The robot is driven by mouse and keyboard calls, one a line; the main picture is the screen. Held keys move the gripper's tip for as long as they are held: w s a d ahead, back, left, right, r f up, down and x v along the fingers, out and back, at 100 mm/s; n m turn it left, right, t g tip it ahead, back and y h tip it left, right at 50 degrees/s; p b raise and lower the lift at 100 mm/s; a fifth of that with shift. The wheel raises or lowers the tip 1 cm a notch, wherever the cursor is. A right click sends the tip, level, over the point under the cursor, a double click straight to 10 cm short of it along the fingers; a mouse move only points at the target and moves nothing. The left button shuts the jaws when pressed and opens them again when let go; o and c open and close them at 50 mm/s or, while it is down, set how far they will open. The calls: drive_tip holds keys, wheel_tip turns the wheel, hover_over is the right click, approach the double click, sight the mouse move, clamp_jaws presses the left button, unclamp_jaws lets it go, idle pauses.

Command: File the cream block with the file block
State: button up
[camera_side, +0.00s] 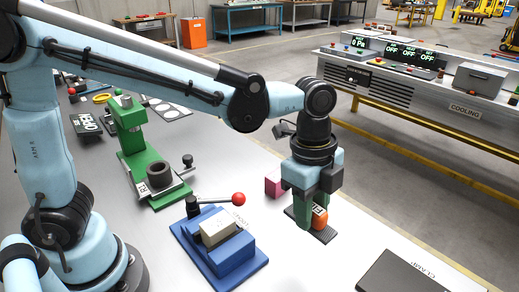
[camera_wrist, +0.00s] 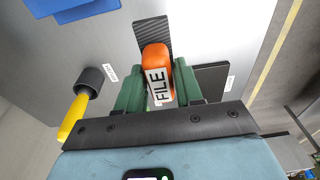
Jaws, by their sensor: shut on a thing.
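The cream block (camera_side: 217,230) sits in the blue vise (camera_side: 238,255), which has a lever with a red ball (camera_side: 239,199). The file block (camera_side: 320,217) has an orange handle, a white FILE label and a flat dark ridged plate underneath. It is right of the vise in the side view and also shows in the wrist view (camera_wrist: 153,58). My gripper (camera_side: 311,212) points down with its green fingers shut on the orange handle, one on each side; they also show in the wrist view (camera_wrist: 158,88). I cannot tell whether the plate touches the table.
A pink block (camera_side: 273,186) stands just behind my gripper. A green press (camera_side: 135,145) with a dark cylinder is at the left. A dark plate (camera_side: 410,272) lies at the front right. A yellow-handled hammer (camera_wrist: 84,102) shows in the wrist view. Table between vise and file is clear.

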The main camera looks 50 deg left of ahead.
drive_tip(key=s+a+r, duration=0.4)
drive_tip(key=s+a, duration=0.1)
drive_tip(key=a, duration=0.4)
drive_tip(key=r, duration=0.2)
hover_over(214, 217)
drive_tip(key=shift+s+a+f, duration=0.1)
drive_tip(key=shift+a+f, duration=0.05)
drive_tip(key=shift+f, duration=1.5)
drive_tip(key=shift+s+a+f, duration=0.1)
drive_tip(key=shift+f, duration=1.5)
drive_tip(key=shift+d+f, duration=0.3)
drive_tip(key=shift+f, duration=0.2)
drive_tip(key=shift+d+f, duration=0.3)
drive_tip(key=shift+f, duration=0.2)
drive_tip(key=shift+c, duration=0.3)
drive_tip(key=shift+d, duration=1.4)
drive_tip(key=shift+a, duration=1.95)
drive_tip(key=shift+w, duration=0.3)
drive_tip(key=shift+d, duration=1.9)
drive_tip(key=shift+a, duration=1.9)
wheel_tip(214, 217, up, 8)
drive_tip(key=shift+r, duration=0.2)
